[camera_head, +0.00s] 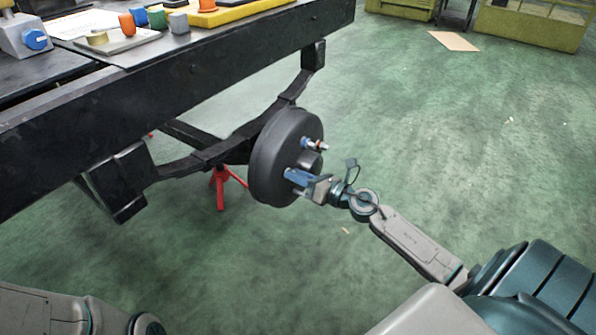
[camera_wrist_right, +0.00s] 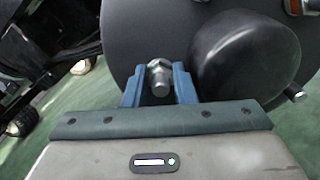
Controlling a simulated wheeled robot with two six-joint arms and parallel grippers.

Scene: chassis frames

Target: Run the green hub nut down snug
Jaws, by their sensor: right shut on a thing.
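The dark round hub drum (camera_head: 285,158) hangs on the axle under the black chassis. My right gripper (camera_head: 297,178) is at the lower part of its face, with blue fingers. In the right wrist view, my right gripper (camera_wrist_right: 160,80) is shut on a hub nut (camera_wrist_right: 159,68), around a metal stud that points toward the camera. The nut looks grey and metallic there; I cannot make out any green. The fingers hide its sides. A rounded dark hub cap (camera_wrist_right: 245,55) sits just right of the fingers. My left gripper is out of view.
A bare stud end (camera_wrist_right: 296,95) shows at lower right in the wrist view. A red stand (camera_head: 221,188) is below the axle. Small coloured parts lie on the chassis top. The green floor at right is mostly clear.

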